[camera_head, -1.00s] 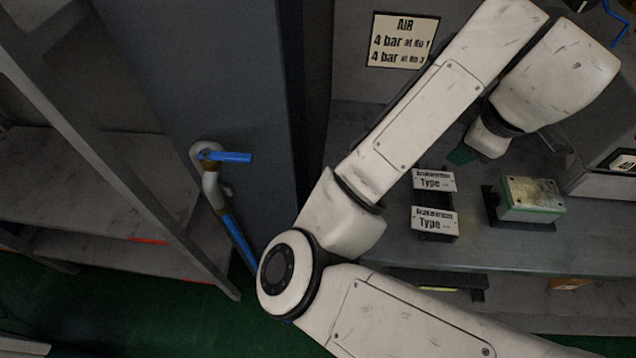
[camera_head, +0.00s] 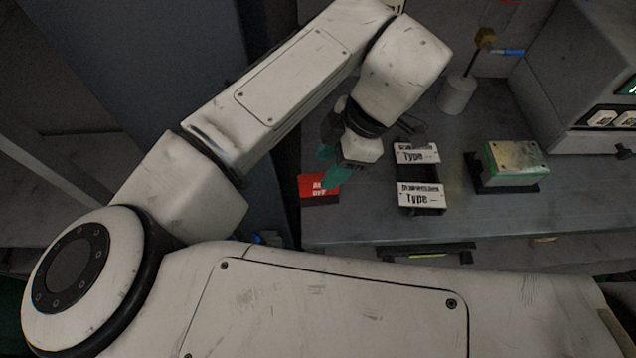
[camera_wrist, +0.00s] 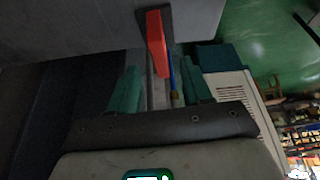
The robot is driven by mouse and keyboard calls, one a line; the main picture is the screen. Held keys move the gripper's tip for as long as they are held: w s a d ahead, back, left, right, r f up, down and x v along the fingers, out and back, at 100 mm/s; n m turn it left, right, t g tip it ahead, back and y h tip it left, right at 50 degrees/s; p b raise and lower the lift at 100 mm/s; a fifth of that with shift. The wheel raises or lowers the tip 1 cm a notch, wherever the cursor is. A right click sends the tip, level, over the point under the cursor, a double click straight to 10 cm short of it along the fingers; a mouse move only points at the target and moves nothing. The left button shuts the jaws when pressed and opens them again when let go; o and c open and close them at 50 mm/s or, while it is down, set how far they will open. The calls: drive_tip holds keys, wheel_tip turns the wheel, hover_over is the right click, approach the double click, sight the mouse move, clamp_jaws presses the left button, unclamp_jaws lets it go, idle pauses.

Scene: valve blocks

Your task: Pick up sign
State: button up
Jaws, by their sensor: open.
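A red sign (camera_head: 319,190) with white lettering stands near the front left edge of the grey bench in the head view. My gripper (camera_head: 330,164), with green fingers, is just behind and above it, and its fingers partly overlap the sign in the picture. In the wrist view the red sign (camera_wrist: 157,40) shows as a narrow upright shape, seen nearly edge-on. It lies ahead of the gap between the green fingers of my gripper (camera_wrist: 160,88). The fingers are apart with nothing clearly held between them; contact with the sign cannot be told.
Two white "Type" signs, the rear (camera_head: 417,153) and the front (camera_head: 420,195), sit on a black holder to the right. A green-sided metal block (camera_head: 513,165) on a black base stands beyond. The bench (camera_head: 350,228) has bare room along its front.

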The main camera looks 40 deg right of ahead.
sight(321, 176)
drive_tip(key=shift+p+x, duration=0.4)
drive_tip(key=shift+x, duration=2.3)
clamp_jaws()
